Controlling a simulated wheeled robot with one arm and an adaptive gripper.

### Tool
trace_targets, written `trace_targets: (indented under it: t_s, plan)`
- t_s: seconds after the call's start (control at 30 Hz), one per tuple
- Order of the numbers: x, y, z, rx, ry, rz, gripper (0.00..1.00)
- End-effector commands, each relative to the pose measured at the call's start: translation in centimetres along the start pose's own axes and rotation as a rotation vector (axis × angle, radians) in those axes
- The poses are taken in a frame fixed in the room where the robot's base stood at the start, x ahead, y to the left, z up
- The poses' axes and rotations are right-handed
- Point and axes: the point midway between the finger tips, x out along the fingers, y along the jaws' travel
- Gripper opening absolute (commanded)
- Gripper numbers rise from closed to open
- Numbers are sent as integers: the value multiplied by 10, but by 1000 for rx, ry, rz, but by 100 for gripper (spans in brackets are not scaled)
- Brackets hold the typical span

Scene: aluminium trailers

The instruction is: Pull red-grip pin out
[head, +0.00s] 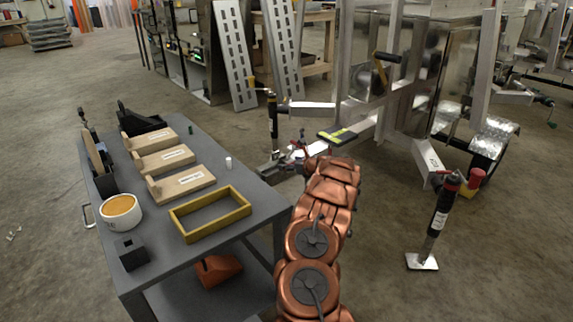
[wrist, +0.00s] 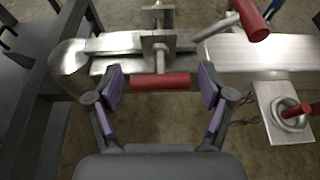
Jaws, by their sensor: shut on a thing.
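In the wrist view, the red grip (wrist: 160,82) of a pin lies crosswise between the two fingers of my gripper (wrist: 160,88). My gripper is shut on this grip, one finger at each end. The pin's metal shank runs up from the grip to an upright bracket (wrist: 158,40) on the metal coupler (wrist: 70,58). I cannot tell how deep the pin sits. In the head view, my arm hides the gripper and the held grip; part of the trailer tongue (head: 275,165) shows beside it.
In the wrist view, a second red handle (wrist: 250,18) stands at the upper right, and a red-ended ring piece (wrist: 294,113) sits on a plate at right. In the head view, a grey table (head: 150,222) with wooden blocks and a yellow frame (head: 210,213) stands left.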

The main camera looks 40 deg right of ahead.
Motion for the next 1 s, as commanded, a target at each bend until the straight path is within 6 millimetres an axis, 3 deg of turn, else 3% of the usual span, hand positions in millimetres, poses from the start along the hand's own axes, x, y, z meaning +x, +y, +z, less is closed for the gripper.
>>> trace_targets:
  t_s: [0.83, 0.9, 0.93, 0.97, 1.0]
  plan:
    - [-29, 0, -11, 0, -1, -1, 39]
    - [-33, -2, -13, 0, 0, -3, 26]
    - [-35, -3, -14, 0, 0, -4, 25]
    - [-37, -3, -15, 1, 0, -5, 17]
    - [-39, -4, -16, 2, 0, -6, 17]
